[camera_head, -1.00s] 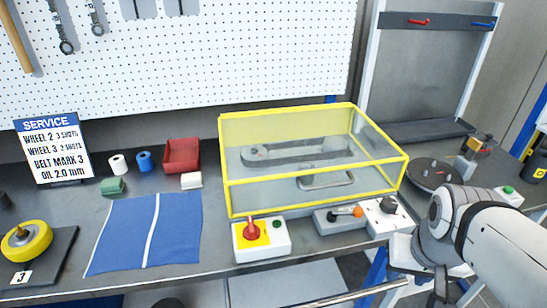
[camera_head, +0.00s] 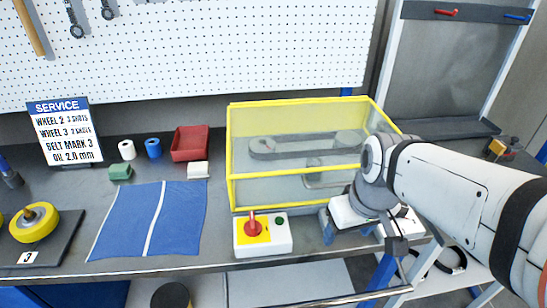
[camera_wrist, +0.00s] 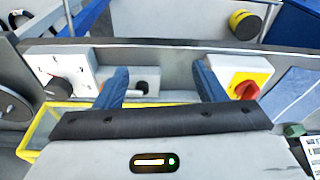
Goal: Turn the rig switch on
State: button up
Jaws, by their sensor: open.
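My gripper (camera_head: 338,232) is open. In the wrist view its two blue fingers (camera_wrist: 161,84) stand apart, with the grey control box (camera_wrist: 143,84) showing beyond and between them. That box has a small lever and is mostly hidden behind my gripper in the head view. A white box with a black knob (camera_wrist: 60,88) is left of the fingers in the wrist view. The white box with a red rotary switch (camera_head: 253,225) on a yellow plate and a green button stands left of my gripper in the head view, and right of the fingers in the wrist view (camera_wrist: 246,84). I cannot tell which is the rig switch.
A yellow-framed clear guard (camera_head: 232,185) over a belt stands behind the boxes. A blue cloth (camera_head: 120,225), red bin (camera_head: 190,144) and yellow wheel (camera_head: 33,222) lie to the left. The bench's front edge is close to the boxes.

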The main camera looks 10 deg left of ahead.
jog(key=shift+o, duration=0.3)
jog(key=w+a+r+n+g+y, duration=0.1)
jog(key=w+a+n, duration=0.3)
jog(key=a+n, duration=0.4)
jog(key=shift+r+n+g+y+p, duration=0.3)
jog(key=shift+r+y+p, duration=0.15)
jog(key=shift+y, duration=0.05)
jog(key=n+g+y, duration=0.1)
jog(key=n, duration=0.6)
send_near(253, 218)
jog(key=f, duration=0.1)
jog(key=shift+n, duration=0.4)
jog(key=p+x, duration=0.1)
jog(key=x, duration=0.7)
jog(key=shift+a+r, duration=0.1)
jog(key=shift+a, duration=0.05)
jog(key=shift+c, duration=0.3)
